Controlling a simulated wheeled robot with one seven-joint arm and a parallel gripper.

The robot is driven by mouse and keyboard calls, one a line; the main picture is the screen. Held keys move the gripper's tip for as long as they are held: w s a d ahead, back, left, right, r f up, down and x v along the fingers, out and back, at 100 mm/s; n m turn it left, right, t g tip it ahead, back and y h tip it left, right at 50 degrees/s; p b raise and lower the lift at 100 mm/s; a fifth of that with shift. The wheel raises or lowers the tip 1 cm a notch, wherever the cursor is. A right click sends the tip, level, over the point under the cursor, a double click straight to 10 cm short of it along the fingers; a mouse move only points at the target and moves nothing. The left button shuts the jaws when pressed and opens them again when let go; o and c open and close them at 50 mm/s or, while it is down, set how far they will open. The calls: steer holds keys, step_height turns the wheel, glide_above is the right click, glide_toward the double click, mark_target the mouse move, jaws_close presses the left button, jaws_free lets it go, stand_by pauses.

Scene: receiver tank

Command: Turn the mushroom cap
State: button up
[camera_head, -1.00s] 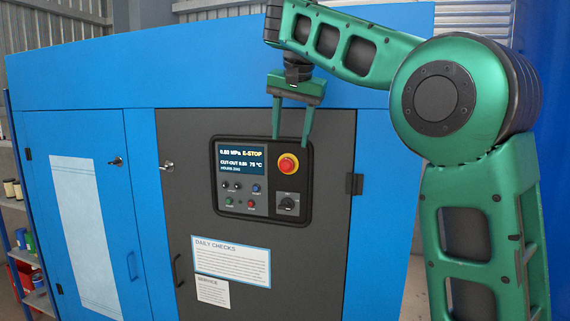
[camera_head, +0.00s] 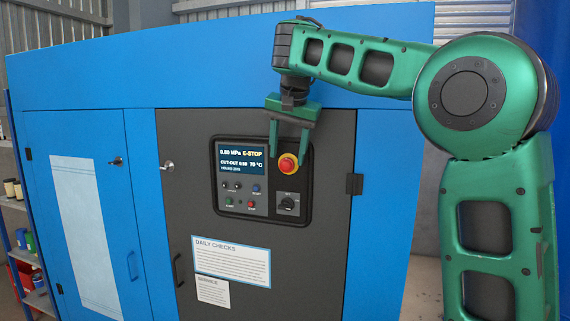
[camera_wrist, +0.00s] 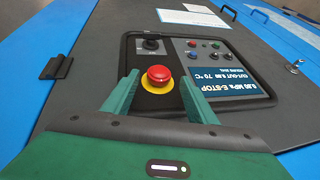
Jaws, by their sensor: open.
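The mushroom cap (camera_head: 288,164) is a red round button on a yellow ring, at the right of the dark control panel (camera_head: 262,208). In the wrist view the red cap (camera_wrist: 159,75) sits between the tips of my two green fingers. My gripper (camera_head: 288,157) is open, with its fingers pointing down at the cap, one on either side. Whether the fingers touch the cap cannot be told. The display (camera_head: 241,160) above the small buttons reads E-STOP.
A black rotary switch (camera_head: 287,204) sits below the cap. Several small coloured buttons (camera_head: 243,195) are to its left. The panel is set in a grey door (camera_head: 180,135) with a latch (camera_head: 167,166) and a hinge (camera_head: 354,184). Blue cabinet walls (camera_head: 120,80) surround it.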

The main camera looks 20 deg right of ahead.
mark_target(286, 160)
steer(key=shift+x, duration=1.55)
steer(key=c, duration=1.1)
